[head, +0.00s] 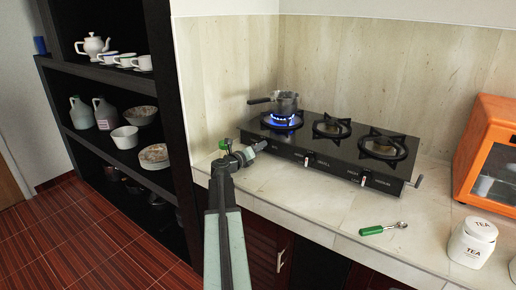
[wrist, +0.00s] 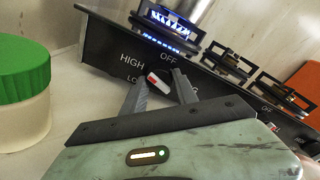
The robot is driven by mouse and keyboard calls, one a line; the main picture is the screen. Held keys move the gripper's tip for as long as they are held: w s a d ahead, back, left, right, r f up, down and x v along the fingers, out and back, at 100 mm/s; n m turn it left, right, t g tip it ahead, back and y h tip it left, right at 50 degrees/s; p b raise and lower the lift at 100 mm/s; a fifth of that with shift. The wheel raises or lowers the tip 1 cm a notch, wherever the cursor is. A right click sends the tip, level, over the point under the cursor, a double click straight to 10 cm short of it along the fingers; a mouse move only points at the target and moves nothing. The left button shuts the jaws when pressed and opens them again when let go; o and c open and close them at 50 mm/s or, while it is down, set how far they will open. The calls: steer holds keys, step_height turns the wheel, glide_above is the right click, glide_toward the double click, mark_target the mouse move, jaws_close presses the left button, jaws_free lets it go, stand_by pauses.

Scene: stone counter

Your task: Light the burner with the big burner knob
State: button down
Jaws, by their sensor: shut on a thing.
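The black three-burner stove (head: 335,152) stands on the counter against the back wall. The flame also shows in the wrist view (wrist: 165,22). The knob (wrist: 158,80) below the lit burner is white and red, beside the printed words OFF, HIGH and LOW. It looks turned at a slant. My gripper (wrist: 160,90) has a finger on either side of this knob and is shut on it. In the head view my gripper (head: 258,148) is at the stove's left front and hides that knob.
A jar with a green lid (wrist: 22,75) stands close to the left of my gripper. A dark shelf (head: 120,78) with dishes stands left.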

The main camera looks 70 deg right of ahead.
steer(key=n, duration=0.5)
steer(key=shift+w+d+r+g, duration=0.1)
steer(key=shift+g, duration=0.2)
steer(key=shift+n+g, duration=0.3)
steer(key=shift+n, duration=2)
steer(key=c, duration=0.9)
jaws_free()
steer(key=shift+c, duration=0.2)
steer(key=shift+v, duration=4.05)
steer(key=shift+d, duration=0.1)
